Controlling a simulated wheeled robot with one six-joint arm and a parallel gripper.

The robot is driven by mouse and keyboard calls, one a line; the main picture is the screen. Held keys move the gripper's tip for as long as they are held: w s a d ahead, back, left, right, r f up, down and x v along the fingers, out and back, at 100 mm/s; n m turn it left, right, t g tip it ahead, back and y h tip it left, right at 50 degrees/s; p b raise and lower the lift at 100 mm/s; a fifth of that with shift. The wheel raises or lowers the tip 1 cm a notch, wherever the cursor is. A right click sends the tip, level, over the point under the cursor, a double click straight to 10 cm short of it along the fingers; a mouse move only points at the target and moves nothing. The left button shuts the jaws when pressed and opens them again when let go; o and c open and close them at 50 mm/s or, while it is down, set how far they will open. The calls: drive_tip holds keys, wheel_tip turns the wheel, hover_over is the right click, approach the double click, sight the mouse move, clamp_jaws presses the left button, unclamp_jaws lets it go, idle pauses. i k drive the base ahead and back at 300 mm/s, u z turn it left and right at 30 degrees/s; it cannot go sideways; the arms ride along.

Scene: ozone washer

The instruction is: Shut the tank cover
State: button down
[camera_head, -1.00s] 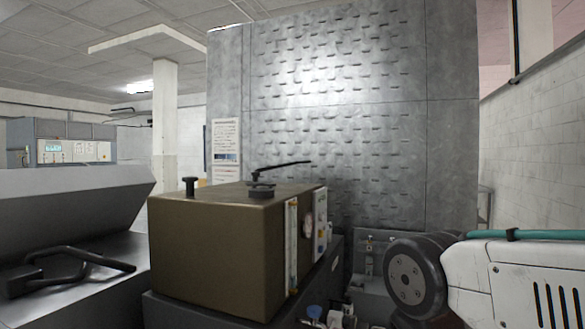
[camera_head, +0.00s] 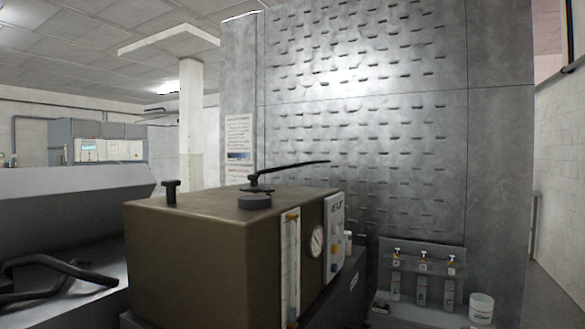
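A brown box-shaped tank (camera_head: 195,250) stands close in front of me. On its top are a round dark cap (camera_head: 255,200) with a long black lever (camera_head: 290,169) above it, and a small black knob (camera_head: 171,190). At the left is a grey machine with a sloped grey panel (camera_head: 70,205) and a black bent handle (camera_head: 60,272) on the metal surface below it. I cannot tell which part is the tank cover, or how far open it is. My gripper is not in view.
A gauge (camera_head: 316,241) and flow tube (camera_head: 290,265) are on the box's right face. A tall metal wall (camera_head: 360,90) stands behind. Several bottles (camera_head: 421,288) and a white tub (camera_head: 481,308) are on a low shelf at right.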

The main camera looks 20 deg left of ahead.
sight(254, 188)
drive_tip(key=i, duration=1.05)
drive_tip(key=u, duration=1.5)
